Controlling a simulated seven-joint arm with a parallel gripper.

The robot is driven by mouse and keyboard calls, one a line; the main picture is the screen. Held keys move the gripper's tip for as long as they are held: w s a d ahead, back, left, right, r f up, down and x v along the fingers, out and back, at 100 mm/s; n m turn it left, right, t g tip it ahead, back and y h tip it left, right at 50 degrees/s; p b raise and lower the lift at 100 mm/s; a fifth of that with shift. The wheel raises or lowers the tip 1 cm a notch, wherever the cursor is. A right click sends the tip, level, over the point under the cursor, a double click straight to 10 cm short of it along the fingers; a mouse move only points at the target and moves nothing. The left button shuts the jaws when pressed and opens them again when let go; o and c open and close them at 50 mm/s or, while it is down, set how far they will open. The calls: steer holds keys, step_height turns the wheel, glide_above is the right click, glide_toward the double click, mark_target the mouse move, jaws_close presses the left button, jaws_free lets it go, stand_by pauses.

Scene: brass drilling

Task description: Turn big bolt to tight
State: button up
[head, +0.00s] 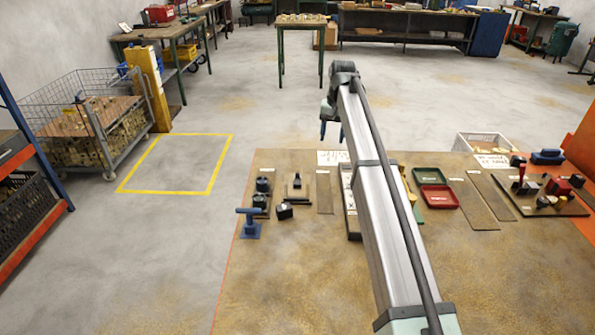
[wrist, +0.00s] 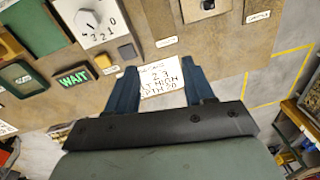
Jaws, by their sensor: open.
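My gripper (head: 331,128) is open and raised near the far edge of the brown workbench (head: 290,280). In the wrist view its two blue fingers (wrist: 160,82) are spread apart with nothing between them; a white note (wrist: 159,76) shows below, through the gap. A blue T-handle (head: 249,221) stands at the bench's left edge, beside several dark knobs and blocks (head: 263,187). My arm hides part of the bench's middle.
Red and green trays (head: 439,197) lie right of my arm. A board with levers and knobs (head: 543,196) is at the far right. The bench's front is clear.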

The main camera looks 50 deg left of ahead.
steer(key=n+h, duration=0.1)
glide_above(297, 175)
steer(key=f, duration=1.3)
steer(key=shift+w+a+f, duration=0.1)
steer(key=shift+w+a, duration=0.1)
steer(key=shift+w, duration=0.05)
jaws_close()
